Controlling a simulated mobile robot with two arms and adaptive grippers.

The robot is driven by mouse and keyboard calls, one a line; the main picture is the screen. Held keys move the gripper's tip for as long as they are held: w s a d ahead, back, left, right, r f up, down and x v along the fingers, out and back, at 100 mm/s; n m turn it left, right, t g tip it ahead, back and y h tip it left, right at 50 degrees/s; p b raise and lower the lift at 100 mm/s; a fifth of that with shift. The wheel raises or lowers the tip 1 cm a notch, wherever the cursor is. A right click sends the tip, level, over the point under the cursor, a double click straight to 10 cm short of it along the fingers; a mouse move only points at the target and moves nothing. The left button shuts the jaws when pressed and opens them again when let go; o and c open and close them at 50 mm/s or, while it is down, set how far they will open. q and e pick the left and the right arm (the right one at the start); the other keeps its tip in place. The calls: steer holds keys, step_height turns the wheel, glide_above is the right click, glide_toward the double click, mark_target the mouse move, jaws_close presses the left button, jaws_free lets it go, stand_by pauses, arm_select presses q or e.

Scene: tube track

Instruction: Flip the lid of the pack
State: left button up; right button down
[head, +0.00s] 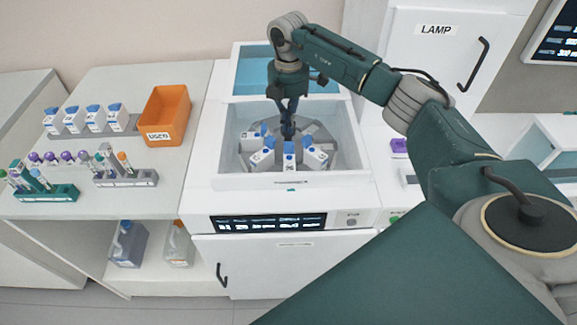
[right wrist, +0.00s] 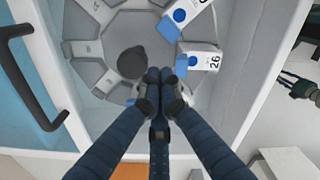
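Several white packs with blue lids stand in the round grey carousel (right wrist: 105,22) inside the analyzer's open well. In the right wrist view, a pack marked 26 (right wrist: 208,61) lies just right of my right gripper (right wrist: 159,76). Its blue lid (right wrist: 180,67) is close beside the fingertips; I cannot tell whether they touch. The fingertips are together with nothing visible between them. In the head view, my right gripper (head: 288,133) points down among the packs; the front pack (head: 289,161) is nearest me. At the right wrist view's edge, a dark jointed shape (right wrist: 299,87) appears to be my left gripper.
The well's white front wall (head: 292,181) and raised blue cover (head: 259,70) bound the space. A black knob (right wrist: 131,62) stands at the carousel's centre. On the left bench are an orange bin (head: 163,113), more packs (head: 95,119) and tube racks (head: 125,179).

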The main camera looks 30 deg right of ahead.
steer(key=shift+f+b, duration=0.8)
steer(key=shift+f, duration=1.05)
steer(key=shift+r, duration=0.1)
